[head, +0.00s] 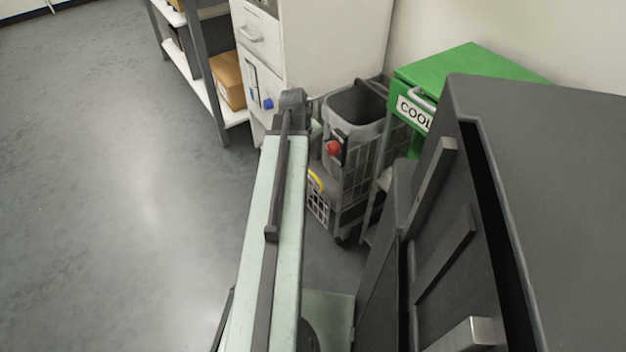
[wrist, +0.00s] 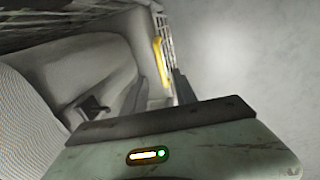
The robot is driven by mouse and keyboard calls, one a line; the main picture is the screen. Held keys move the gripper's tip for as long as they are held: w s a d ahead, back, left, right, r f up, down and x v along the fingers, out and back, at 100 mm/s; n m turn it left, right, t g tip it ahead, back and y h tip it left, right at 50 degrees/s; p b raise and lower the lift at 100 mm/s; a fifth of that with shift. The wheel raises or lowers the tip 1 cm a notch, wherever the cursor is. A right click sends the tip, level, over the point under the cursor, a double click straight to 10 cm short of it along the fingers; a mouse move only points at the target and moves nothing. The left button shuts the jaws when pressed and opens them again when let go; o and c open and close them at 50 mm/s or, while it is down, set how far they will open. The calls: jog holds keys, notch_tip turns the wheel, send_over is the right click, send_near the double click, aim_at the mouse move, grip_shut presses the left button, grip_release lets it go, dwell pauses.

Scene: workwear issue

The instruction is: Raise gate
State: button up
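A grey wheeled cart (head: 362,150) with mesh sides stands beside the white cabinet in the head view. A low mesh panel (head: 318,207), probably the gate, is at its lower left, with a yellow grip (head: 315,180) along its top. In the wrist view the yellow grip (wrist: 160,62) stands just left of my right finger's tip; I cannot tell if they touch. In the head view my pale green arm hides part of the panel and my fingers.
A white cabinet (head: 330,40) stands behind the cart and a green box marked COOL (head: 470,65) to its right. A shelf with a cardboard box (head: 228,80) is at the upper left. The grey floor (head: 110,190) at left is clear.

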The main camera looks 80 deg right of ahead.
aim_at(313, 174)
jog(key=f+b, duration=0.5)
jog(key=s+d+f+b, duration=0.1)
jog(key=f+b, duration=0.1)
jog(key=b, duration=0.1)
jog(key=shift+f, duration=0.35)
jog(key=shift+r, duration=0.1)
grip_shut()
dwell(0.9)
jog(key=shift+d, duration=0.1)
